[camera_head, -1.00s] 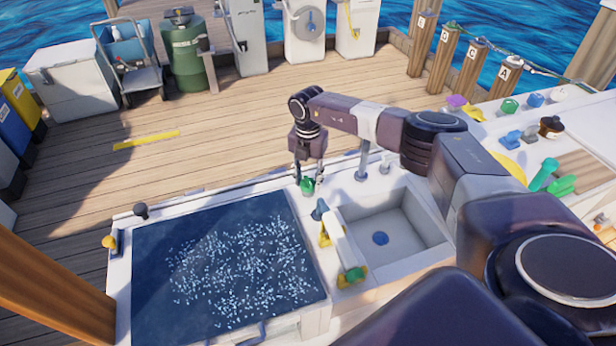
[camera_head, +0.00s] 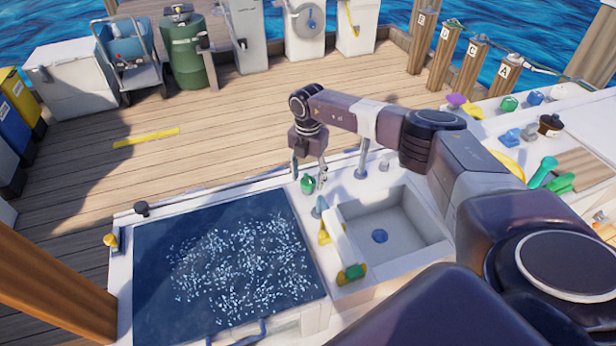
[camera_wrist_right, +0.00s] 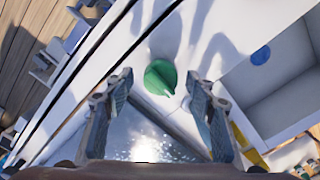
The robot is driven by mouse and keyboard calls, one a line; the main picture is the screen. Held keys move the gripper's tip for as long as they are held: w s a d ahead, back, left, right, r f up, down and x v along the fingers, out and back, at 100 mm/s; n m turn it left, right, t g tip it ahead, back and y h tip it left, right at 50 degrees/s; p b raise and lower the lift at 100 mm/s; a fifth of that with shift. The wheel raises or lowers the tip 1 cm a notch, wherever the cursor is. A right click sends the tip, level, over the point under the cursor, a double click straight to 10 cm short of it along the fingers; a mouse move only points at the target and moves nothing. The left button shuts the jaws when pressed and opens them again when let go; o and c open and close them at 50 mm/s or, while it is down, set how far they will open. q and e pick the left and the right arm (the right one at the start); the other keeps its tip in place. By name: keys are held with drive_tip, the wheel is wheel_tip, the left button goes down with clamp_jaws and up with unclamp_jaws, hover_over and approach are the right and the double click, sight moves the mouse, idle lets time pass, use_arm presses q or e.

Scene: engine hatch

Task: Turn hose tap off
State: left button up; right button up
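A green tap knob (camera_head: 307,184) sits on the white counter between the dark blue speckled panel and the sink; I take it to be the hose tap. In the right wrist view the round green knob (camera_wrist_right: 160,77) with its raised ridge lies ahead of the fingertips, midway between them. My right gripper (camera_head: 309,178) points down over the knob with its fingers apart. In the wrist view the open right gripper (camera_wrist_right: 160,82) holds nothing, and both fingers are clear of the knob. My left gripper is not in view.
A sink (camera_head: 392,232) is right of the knob, and a grey post (camera_head: 362,160) stands behind it. A white-and-yellow tool (camera_head: 342,245) lies at the sink's left edge. The speckled panel (camera_head: 160,290) fills the left counter. Several coloured parts lie at right.

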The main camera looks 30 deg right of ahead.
sight(308, 178)
drive_tip(key=shift+r, duration=0.15)
wheel_tip(308, 178, up, 12)
idle(0.5)
drive_tip(key=shift+f, duration=0.2)
